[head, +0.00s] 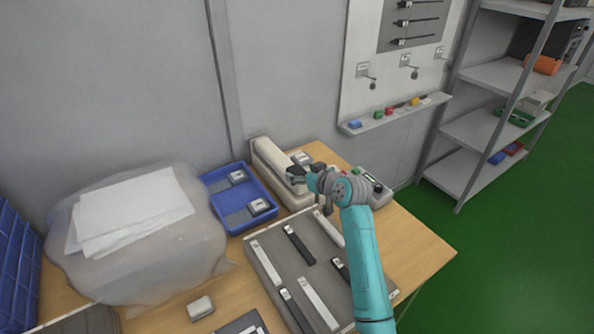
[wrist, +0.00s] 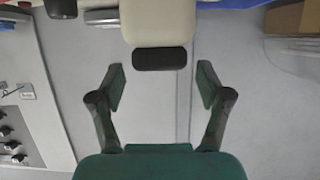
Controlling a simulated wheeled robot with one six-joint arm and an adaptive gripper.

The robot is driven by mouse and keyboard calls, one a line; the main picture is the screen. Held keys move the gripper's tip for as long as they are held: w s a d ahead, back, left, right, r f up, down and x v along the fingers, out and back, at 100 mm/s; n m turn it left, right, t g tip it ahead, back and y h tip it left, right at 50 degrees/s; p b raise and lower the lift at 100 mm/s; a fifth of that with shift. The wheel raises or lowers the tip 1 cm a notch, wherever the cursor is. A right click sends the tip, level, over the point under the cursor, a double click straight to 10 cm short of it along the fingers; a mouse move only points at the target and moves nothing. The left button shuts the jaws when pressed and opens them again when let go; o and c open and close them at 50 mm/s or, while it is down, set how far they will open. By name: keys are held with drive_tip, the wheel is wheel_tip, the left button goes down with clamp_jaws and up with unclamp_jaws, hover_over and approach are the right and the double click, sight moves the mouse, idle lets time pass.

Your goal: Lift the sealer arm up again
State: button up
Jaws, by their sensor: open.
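The cream sealer (head: 270,161) stands at the back of the wooden table, beside the blue tray. In the wrist view its cream arm (wrist: 159,20) reaches in from the top and ends in a dark grip (wrist: 160,58). My gripper (head: 294,174) is at the sealer's near right side in the head view and covers part of it. In the wrist view my gripper (wrist: 161,80) is open, with one finger on each side of the dark grip's line. The grip lies just beyond the fingertips, and I see no contact. How far the sealer arm is raised is hard to tell.
A blue tray (head: 213,182) with small devices is left of the sealer. A grey foam tray (head: 279,276) with black and white bars lies in front. A grey device (head: 375,190) stands right of my gripper. The wall is close behind.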

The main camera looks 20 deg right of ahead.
drive_tip(key=shift+x, duration=1.5)
